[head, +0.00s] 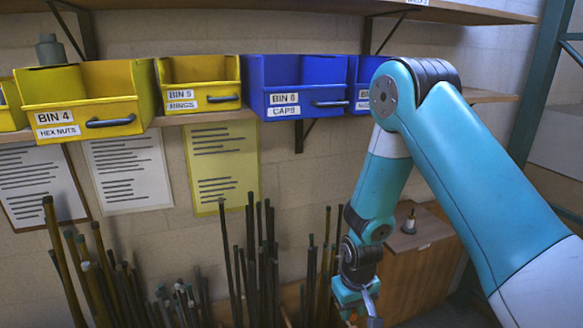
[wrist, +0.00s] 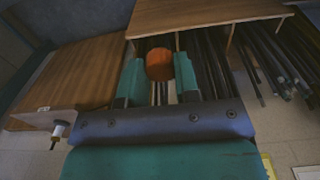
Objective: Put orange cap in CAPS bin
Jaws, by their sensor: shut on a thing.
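The orange cap (wrist: 160,64) shows between the two teal fingers of my gripper (wrist: 159,78) in the wrist view. The gripper is shut on it. In the head view my gripper (head: 358,297) hangs low at the bottom, right of centre, with a bit of the orange cap (head: 375,322) showing at the lower edge. The CAPS bin (head: 280,72) is the blue one labelled BIN 6, on the wall shelf, well above and left of the gripper. The inside of the bin is mostly hidden by its front.
Yellow BIN 5 (head: 200,75) and BIN 4 (head: 88,92) stand left of the CAPS bin; another blue bin (head: 361,75) is right of it, partly behind my arm. An upper shelf (head: 300,6) runs overhead. Dark rods (head: 262,250) stand upright below. A wooden cabinet (head: 425,270) is at right.

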